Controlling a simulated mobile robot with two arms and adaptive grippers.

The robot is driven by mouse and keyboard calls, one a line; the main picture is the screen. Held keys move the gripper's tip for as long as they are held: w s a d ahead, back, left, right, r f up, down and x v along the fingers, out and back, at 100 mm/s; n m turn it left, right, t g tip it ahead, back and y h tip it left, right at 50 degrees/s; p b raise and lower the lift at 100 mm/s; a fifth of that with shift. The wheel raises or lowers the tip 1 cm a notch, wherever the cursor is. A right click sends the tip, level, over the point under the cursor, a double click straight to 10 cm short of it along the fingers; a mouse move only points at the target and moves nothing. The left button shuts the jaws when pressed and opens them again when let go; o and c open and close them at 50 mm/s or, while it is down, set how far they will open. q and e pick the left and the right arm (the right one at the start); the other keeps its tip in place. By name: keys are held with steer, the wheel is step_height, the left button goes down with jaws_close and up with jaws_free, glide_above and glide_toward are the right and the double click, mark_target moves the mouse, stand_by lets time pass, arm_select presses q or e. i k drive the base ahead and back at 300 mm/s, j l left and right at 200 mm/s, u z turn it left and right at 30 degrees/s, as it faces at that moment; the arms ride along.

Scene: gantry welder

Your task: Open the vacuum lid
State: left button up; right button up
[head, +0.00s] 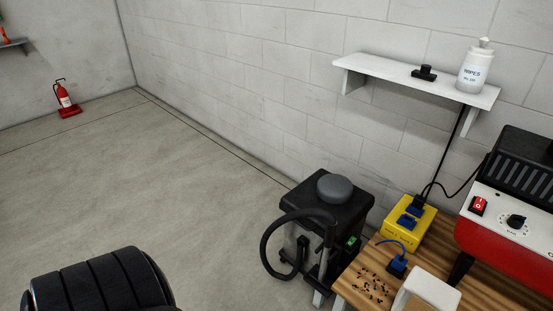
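The vacuum (301,240) stands on the floor against the block wall, just left of the wooden table. Its flat dark lid (351,205) sits level on top and looks closed. A round grey cap (335,188) rests on the lid. A black hose (265,248) loops out over the front and left side. A small green switch (352,242) shows on the right side. The lower right of the vacuum is partly hidden by the table. Neither of my grippers is in view.
The wooden table (418,257) holds a yellow power box (408,226), a blue plug, scattered small dark bits, a white container (432,290) and a red machine (500,247). A white shelf (400,75) carries a bottle (474,70). Floor left of the vacuum is clear.

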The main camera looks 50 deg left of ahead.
mark_target(324, 189)
steer(key=u, duration=1.2)
